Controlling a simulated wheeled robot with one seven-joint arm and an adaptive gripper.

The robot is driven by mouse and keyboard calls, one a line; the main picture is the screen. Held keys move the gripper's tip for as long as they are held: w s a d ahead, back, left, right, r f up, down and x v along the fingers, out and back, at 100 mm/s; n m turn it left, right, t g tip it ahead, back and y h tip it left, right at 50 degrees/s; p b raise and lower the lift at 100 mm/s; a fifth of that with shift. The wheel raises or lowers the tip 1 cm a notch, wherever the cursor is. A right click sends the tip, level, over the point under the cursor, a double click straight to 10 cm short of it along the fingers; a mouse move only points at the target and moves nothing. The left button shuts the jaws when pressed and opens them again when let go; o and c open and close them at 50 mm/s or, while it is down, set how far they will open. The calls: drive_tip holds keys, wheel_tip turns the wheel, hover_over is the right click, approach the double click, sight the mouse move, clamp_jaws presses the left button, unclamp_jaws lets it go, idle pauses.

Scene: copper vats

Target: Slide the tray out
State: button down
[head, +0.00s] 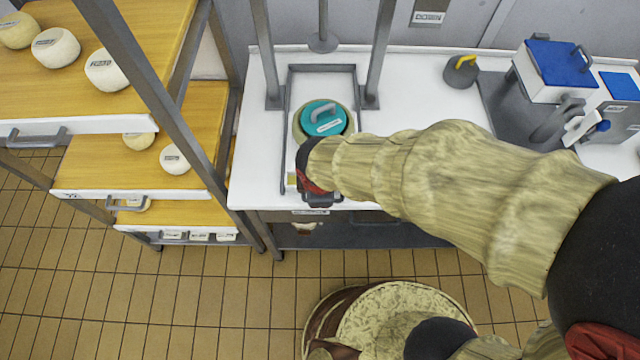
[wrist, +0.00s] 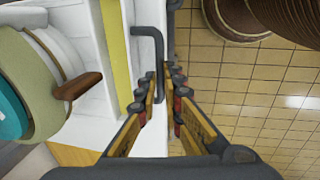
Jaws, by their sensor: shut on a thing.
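The tray shows in the wrist view as a white front (wrist: 147,60) with a yellow strip (wrist: 115,45) behind it. A dark grey bar handle (wrist: 161,50) stands out from that front. My gripper (wrist: 162,84) is shut on this handle, one finger on each side of it. In the head view my gripper (head: 318,198) is at the front edge of the white counter, below the press frame, and my wrist and arm hide much of the tray there. A round mould with a teal lid (head: 323,119) stands just behind my gripper. Its wooden handle (wrist: 78,87) shows in the wrist view.
Upright grey posts (head: 262,50) flank the mould. A shelf rack (head: 140,123) with white cheeses stands close on the left. A dark weight (head: 460,72) and blue-lidded boxes (head: 557,62) are on the counter's right. A round vat (head: 395,310) stands on the tiled floor in front.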

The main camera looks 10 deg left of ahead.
drive_tip(key=shift+s, duration=0.1)
drive_tip(key=c, duration=2)
unclamp_jaws()
drive_tip(key=shift+o, duration=0.4)
wheel_tip(320, 180, up, 12)
drive_tip(key=s, duration=0.2)
drive_tip(key=shift+d, duration=0.3)
drive_tip(key=shift+f, duration=0.1)
